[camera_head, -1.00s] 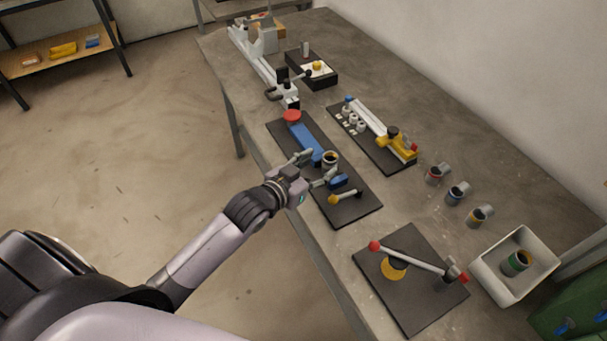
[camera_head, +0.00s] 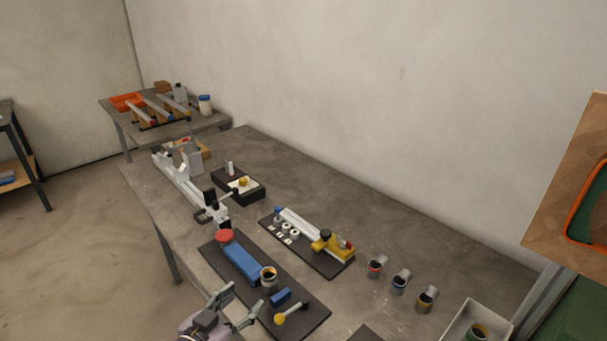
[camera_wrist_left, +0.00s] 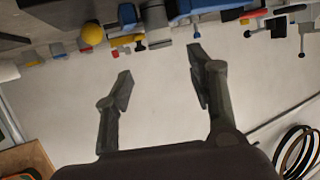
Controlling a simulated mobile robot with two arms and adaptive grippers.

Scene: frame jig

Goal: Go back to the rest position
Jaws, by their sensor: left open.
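My left gripper (camera_head: 237,308) is at the bottom of the head view, beside the near edge of a dark jig board (camera_head: 312,318). Its two fingers are spread with nothing between them. In the left wrist view the same open fingers (camera_wrist_left: 160,85) have only pale wall between them. A dark cup with a yellowish rim (camera_head: 268,278) stands on the board by the blue bar (camera_head: 241,264), apart from the fingers. A red knob (camera_head: 224,236) and a yellow-ended handle (camera_head: 290,314) are also on that board. My right gripper is not in view.
Behind the board lies a fixture with a yellow clamp (camera_head: 330,245). Several cups, including a red-banded one (camera_head: 375,267), stand to its right near a white bin (camera_head: 462,326). A white rail fixture (camera_head: 185,190) is at the far left.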

